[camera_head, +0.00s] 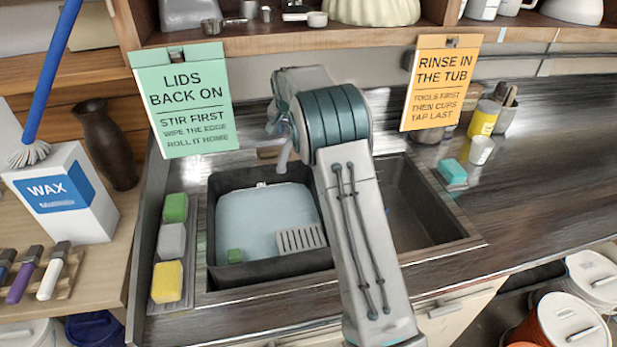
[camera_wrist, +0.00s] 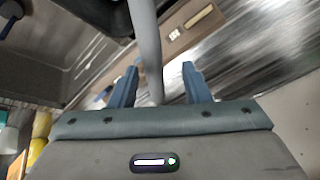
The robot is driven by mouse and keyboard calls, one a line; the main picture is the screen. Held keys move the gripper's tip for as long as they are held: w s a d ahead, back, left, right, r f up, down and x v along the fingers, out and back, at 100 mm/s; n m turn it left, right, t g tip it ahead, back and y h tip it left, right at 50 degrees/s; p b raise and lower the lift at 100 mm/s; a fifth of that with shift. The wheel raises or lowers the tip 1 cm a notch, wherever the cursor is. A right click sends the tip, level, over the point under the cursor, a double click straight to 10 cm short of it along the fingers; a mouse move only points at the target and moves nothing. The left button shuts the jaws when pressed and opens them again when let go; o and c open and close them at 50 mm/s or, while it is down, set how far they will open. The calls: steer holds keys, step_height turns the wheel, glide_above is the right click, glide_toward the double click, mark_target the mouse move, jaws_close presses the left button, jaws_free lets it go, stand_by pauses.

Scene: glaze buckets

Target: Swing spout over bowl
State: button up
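The grey spout (camera_wrist: 148,45) runs down between my gripper's two blue fingers in the wrist view. My gripper (camera_wrist: 160,69) is open around it, with a visible gap on each side. In the head view my arm hides most of the tap; a short grey piece that looks like the spout end (camera_head: 284,154) shows left of my wrist, above the back of the left basin. The left basin holds a dark tub (camera_head: 268,278) of pale water with a green block (camera_head: 235,256) and a slotted grey piece (camera_head: 301,239). The right basin (camera_head: 405,205) looks empty.
A green sign (camera_head: 184,100) and an orange sign (camera_head: 440,85) hang from the shelf on either side of my arm. Coloured sponges (camera_head: 172,243) line the counter left of the sink. A teal block (camera_head: 453,171) and cups stand at right. The right counter is mostly clear.

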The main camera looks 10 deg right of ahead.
steer(key=d+b+v, duration=0.1)
steer(key=b+v, duration=0.2)
steer(key=v, duration=0.9)
steer(key=s+f+n+b, duration=0.1)
steer(key=s+f+b, duration=0.2)
steer(key=s, duration=0.7)
steer(key=s+f+n+g+b, duration=0.1)
steer(key=s+f+b, duration=0.3)
steer(key=s, duration=0.6)
steer(key=shift+s+d+f+n+y, duration=0.35)
steer(key=shift+f+n, duration=0.2)
steer(key=shift+n, duration=0.25)
steer(key=shift+d, duration=0.1)
